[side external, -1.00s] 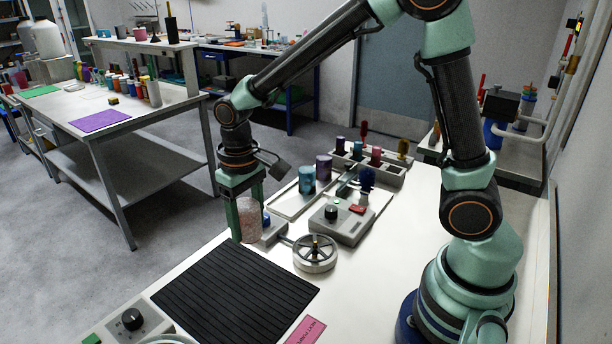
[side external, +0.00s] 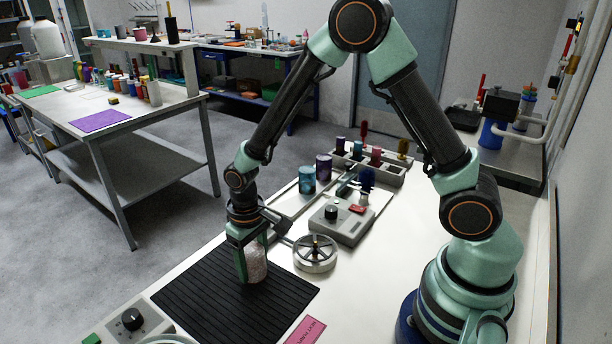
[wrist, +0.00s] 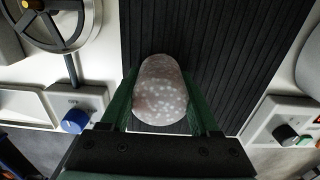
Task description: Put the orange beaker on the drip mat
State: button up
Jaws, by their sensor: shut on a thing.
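The mat (wrist: 228,40) also fills the middle of the wrist view.
A handwheel (side external: 315,253) stands right of the mat, with a grey control box (side external: 340,222) behind it. Teal (side external: 307,179) and purple (side external: 324,168) cups stand farther back. A knob box (side external: 133,322) and pink label (side external: 305,331) are near the front. The mat's front part is clear.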

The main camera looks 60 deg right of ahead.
aim_at(252, 250)
jog(key=shift+f, duration=0.1)
jog(key=o, duration=1.3)
jog(key=shift+o, duration=0.2)
notch_tip(252, 250, up, 12)
jog(key=shift+r, duration=0.25)
jog(key=s+d+r+t, duration=0.5)
jog(key=s+d+r, duration=0.3)
jog(key=r, duration=0.3)
jog(key=shift+s+r+t, duration=0.15)
jog(key=shift+s+t, duration=0.15)
jog(key=shift+s, duration=0.25)
jog(key=shift+d, duration=0.1)
